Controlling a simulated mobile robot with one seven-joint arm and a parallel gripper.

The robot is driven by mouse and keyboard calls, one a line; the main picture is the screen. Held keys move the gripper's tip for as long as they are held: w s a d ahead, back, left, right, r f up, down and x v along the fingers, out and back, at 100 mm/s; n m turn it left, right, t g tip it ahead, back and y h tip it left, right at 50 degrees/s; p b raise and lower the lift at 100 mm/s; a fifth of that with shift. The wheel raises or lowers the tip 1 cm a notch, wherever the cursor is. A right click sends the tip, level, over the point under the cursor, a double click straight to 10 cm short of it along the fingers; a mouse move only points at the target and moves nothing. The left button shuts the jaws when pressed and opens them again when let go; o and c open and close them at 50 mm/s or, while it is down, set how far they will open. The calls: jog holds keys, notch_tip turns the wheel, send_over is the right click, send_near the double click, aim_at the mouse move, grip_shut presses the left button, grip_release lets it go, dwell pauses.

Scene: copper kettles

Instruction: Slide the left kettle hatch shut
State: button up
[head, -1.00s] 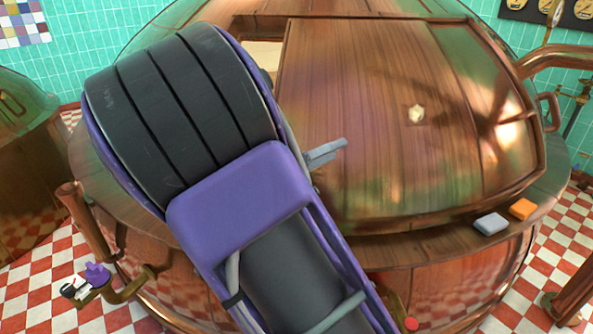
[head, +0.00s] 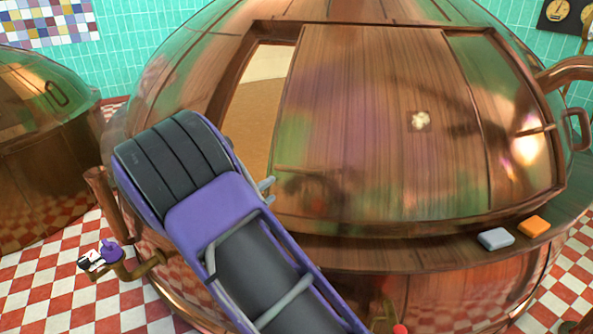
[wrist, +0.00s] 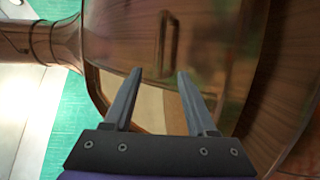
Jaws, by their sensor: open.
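A big copper kettle (head: 400,258) fills the middle of the head view. Its wide wooden-copper hatch panel (head: 375,110) leaves a gap (head: 262,95) at the left, where a pale tan inside shows. A bar handle (head: 310,171) seems to sit low near the panel's left edge. In the wrist view an upright loop handle (wrist: 168,45) shows on the panel, beyond the fingertips. My gripper (head: 267,187) is at the gap's lower end, left of the panel. Its fingers (wrist: 158,76) are apart and empty; I cannot tell whether they touch anything.
Another copper kettle (head: 45,150) stands at the far left. A grey block (head: 495,239) and an orange block (head: 534,226) lie on the kettle's front right ledge. Checked floor (head: 50,265) is open there.

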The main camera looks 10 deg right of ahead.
aim_at(294, 171)
jog(key=p+x, duration=0.1)
jog(key=x, duration=1.4)
jog(key=shift+d, duration=0.2)
jog(key=shift+c, duration=0.2)
grip_shut()
dwell(0.5)
